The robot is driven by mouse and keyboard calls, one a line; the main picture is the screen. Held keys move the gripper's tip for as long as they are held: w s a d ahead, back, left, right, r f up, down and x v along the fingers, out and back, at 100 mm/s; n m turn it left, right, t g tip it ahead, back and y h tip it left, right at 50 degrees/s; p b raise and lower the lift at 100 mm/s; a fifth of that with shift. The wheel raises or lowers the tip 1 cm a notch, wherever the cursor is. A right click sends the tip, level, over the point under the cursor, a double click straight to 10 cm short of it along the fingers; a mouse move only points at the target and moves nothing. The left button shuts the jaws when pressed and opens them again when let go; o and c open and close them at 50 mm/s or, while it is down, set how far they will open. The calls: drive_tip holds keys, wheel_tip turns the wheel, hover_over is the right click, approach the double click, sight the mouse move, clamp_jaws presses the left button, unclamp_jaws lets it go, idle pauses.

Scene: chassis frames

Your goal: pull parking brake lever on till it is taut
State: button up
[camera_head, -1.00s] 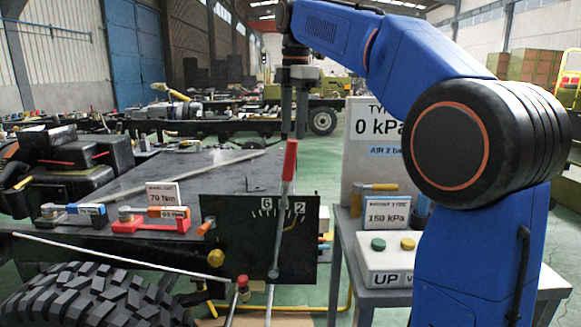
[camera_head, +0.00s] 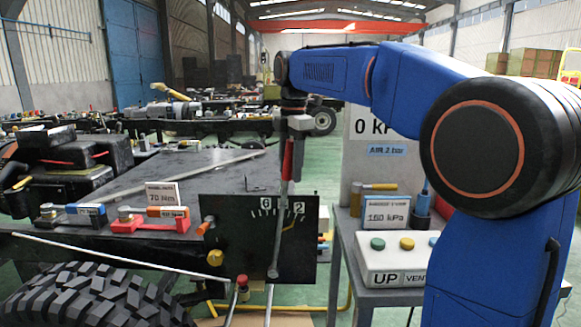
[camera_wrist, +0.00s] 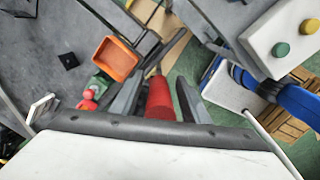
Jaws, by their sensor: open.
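The parking brake lever has a red grip (camera_head: 287,163) on a thin grey rod. It stands nearly upright in front of a black panel (camera_head: 230,240) and leans slightly right at the top. My gripper (camera_head: 294,168) points down at the grip and partly covers it in the head view. In the wrist view, the red grip (camera_wrist: 159,98) lies between the two dark fingers of my gripper (camera_wrist: 156,100). The fingers are open, with a gap visible on the right. Any contact on the left cannot be told.
A white scale with numbers (camera_head: 280,208) marks the panel. A grey stand with a button box (camera_head: 398,262) is close on the right. A bench with tools lies behind.

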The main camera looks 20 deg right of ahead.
clamp_jaws()
drive_tip(key=a, duration=0.1)
drive_tip(key=w+a+h, duration=0.1)
drive_tip(key=a, duration=0.1)
drive_tip(key=shift+w+a+r, duration=0.1)
drive_tip(key=shift+a+r, duration=0.1)
drive_tip(key=shift+a, duration=0.05)
idle(0.3)
unclamp_jaws()
wheel_tip(320, 180, up, 12)
drive_tip(key=shift+s+a, duration=0.25)
drive_tip(key=shift+a, duration=0.2)
